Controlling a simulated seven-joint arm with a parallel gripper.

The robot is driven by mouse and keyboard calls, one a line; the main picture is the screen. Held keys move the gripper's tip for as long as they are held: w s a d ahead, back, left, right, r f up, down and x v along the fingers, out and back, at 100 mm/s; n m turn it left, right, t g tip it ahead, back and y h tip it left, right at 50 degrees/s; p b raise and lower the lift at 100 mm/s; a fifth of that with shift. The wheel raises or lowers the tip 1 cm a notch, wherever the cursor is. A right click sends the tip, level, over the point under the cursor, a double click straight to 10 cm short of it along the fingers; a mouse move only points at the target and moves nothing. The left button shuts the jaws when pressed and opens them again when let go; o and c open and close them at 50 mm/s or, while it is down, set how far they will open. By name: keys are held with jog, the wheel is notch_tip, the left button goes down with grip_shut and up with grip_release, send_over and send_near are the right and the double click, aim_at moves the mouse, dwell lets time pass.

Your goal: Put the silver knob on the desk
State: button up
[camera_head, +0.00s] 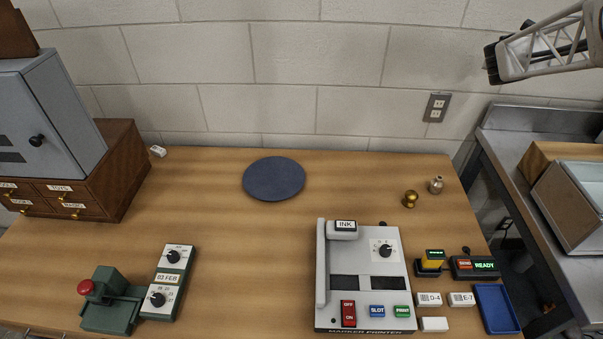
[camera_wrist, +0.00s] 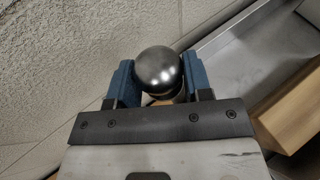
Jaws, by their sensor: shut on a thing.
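The knob sits between the two fingertips, held up off any surface, with the pale wall on the left and a steel counter behind. Its lower part is hidden between the fingers. The wooden desk (camera_head: 215,225) fills the middle of the head view. I cannot make out the held knob in the head view.
A brass knob (camera_head: 410,199) and a brownish-grey knob (camera_head: 436,185) stand on the desk's back right. A dark round mat (camera_head: 274,179) lies at the back. A marker printer (camera_head: 363,280), a green device (camera_head: 112,312) and a drawer cabinet (camera_head: 115,180) occupy the desk. Its centre is clear.

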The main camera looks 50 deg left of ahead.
jog(key=s+a+n+g+y, duration=0.55)
jog(key=s+a, duration=0.35)
jog(key=s, duration=0.3)
jog(key=s+a+n+g+y, duration=0.4)
jog(key=s+a+n, duration=0.35)
jog(key=s, duration=0.35)
jog(key=s+a+r+n+g, duration=0.1)
jog(key=s+a+n+g, duration=0.2)
jog(key=s+n+g, duration=1.1)
jog(key=s+f+m+t, duration=0.1)
jog(key=s+f+m, duration=0.1)
jog(key=f, duration=0.8)
jog(key=s+f+m+t, duration=0.1)
jog(key=f+m+t, duration=0.1)
jog(key=f, duration=0.9)
jog(key=s+f+m+t+h, duration=0.1)
jog(key=s+f+m, duration=0.1)
jog(key=f, duration=0.9)
jog(key=shift+s+f+t, duration=0.15)
jog(key=shift+s+t, duration=0.1)
jog(key=shift+s, duration=0.05)
jog(key=shift+f, duration=0.5)
jog(key=shift+w, duration=0.1)
